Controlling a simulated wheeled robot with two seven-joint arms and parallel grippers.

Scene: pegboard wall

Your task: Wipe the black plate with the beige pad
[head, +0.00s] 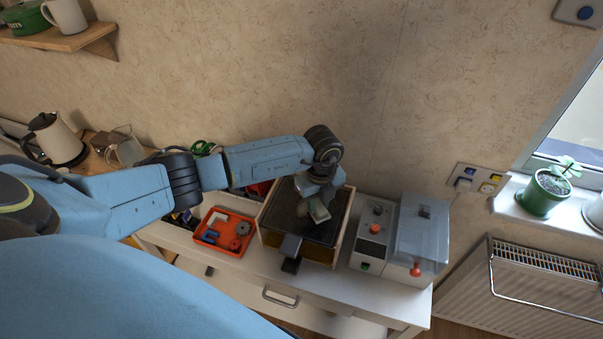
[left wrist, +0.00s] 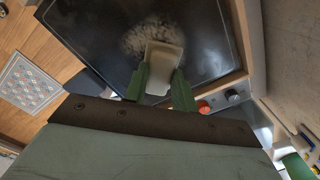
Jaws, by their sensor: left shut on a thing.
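The black plate (head: 317,228) is the dark flat top of a wood-sided box on the white table. In the left wrist view the black plate (left wrist: 95,40) fills the upper middle and has a pale, powdery smudge (left wrist: 150,35) on it. My left gripper (head: 315,208) is over the plate. In the left wrist view its green fingers (left wrist: 160,88) are shut on the beige pad (left wrist: 163,60). The pad lies at the edge of the smudge; I cannot tell whether it touches the plate. My right gripper is not in view.
An orange tray (head: 208,242) with small parts stands left of the plate. A grey-white device with a clear cover (head: 422,232) stands to its right. A wall socket (head: 476,181) and a potted plant (head: 543,194) are further right. The wall is close behind.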

